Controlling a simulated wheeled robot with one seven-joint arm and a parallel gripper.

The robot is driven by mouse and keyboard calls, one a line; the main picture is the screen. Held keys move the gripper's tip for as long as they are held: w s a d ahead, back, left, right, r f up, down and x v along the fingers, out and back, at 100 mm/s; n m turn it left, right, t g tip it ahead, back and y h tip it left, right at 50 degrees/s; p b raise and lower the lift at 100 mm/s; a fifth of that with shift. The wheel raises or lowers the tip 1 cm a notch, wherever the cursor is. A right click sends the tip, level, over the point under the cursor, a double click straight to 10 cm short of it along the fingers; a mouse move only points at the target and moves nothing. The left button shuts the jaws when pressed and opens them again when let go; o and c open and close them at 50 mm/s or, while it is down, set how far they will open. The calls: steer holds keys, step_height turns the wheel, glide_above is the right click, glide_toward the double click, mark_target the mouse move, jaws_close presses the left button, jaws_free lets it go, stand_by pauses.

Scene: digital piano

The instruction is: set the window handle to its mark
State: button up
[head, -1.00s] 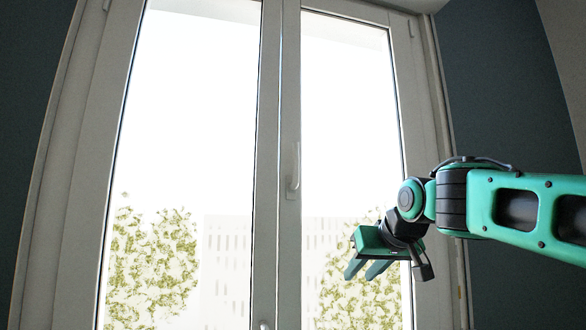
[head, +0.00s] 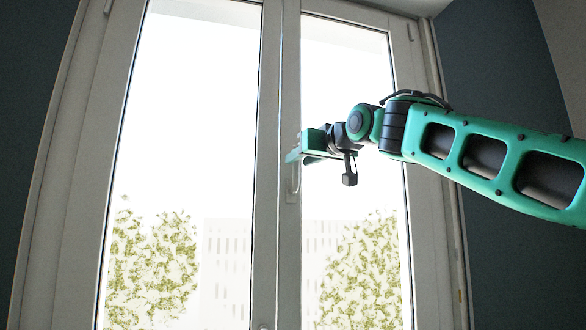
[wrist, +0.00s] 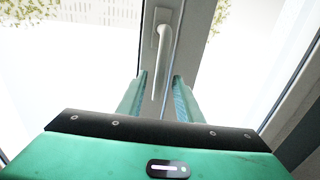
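The window handle (head: 293,187) is a white lever on the middle post of the window, upright in the head view, its pivot plate at the bottom. My gripper (head: 291,157) is at the upper end of the lever, reaching in from the right, and partly hides it. In the wrist view the handle (wrist: 166,50) runs from its plate down between the two fingers. The fingers of my gripper (wrist: 159,75) are apart, one on each side of the lever, with gaps showing. I cannot make out a mark in either view.
The window frame (head: 90,190) holds two tall bright panes, left and right of the middle post. Dark walls (head: 490,80) stand on both sides. The space in front of the left pane is clear.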

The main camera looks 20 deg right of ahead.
mark_target(295, 181)
steer(key=shift+w+a, duration=0.2)
steer(key=shift+w, duration=1.6)
steer(key=shift+c, duration=0.4)
jaws_close()
steer(key=shift+a, duration=0.1)
